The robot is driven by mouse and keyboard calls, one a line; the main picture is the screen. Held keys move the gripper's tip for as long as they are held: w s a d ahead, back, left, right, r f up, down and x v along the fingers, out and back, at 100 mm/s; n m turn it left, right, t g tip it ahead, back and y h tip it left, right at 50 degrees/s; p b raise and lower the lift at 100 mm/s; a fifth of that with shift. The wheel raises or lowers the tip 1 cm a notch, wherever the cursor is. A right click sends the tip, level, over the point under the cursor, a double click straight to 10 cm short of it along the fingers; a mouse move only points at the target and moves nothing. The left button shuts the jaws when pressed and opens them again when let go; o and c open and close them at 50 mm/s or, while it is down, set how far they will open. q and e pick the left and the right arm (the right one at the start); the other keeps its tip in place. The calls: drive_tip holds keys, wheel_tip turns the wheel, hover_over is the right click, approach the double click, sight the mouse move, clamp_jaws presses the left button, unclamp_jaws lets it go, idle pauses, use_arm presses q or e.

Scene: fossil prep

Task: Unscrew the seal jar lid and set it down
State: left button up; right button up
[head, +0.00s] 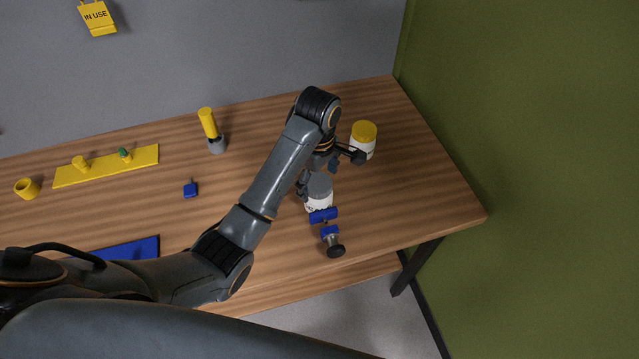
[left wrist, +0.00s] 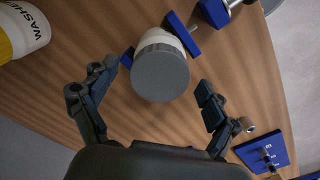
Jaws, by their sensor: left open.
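The seal jar (head: 318,204) is white with a grey lid (head: 320,185) and stands upright near the right end of the bench. The lid is on the jar; its round grey top (left wrist: 160,73) faces the camera in the left wrist view. Blue jaws (head: 323,215) sit against the jar's side. My left gripper (head: 330,172) is open above the jar, partly covering it in the head view. In the left wrist view its fingers (left wrist: 158,78) stand on either side of the lid, with gaps showing. My right gripper is out of view.
A clamp knob (head: 335,250) sticks out at the bench front. Bare wood (head: 425,180) is free at right.

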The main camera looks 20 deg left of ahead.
sight(318, 183)
use_arm(q)
drive_tip(key=shift+r+p, duration=1.05)
drive_tip(key=shift+p, duration=0.4)
drive_tip(key=shift+r+p, duration=0.65)
drive_tip(key=shift+r, duration=0.15)
drive_tip(key=shift+f, duration=0.1)
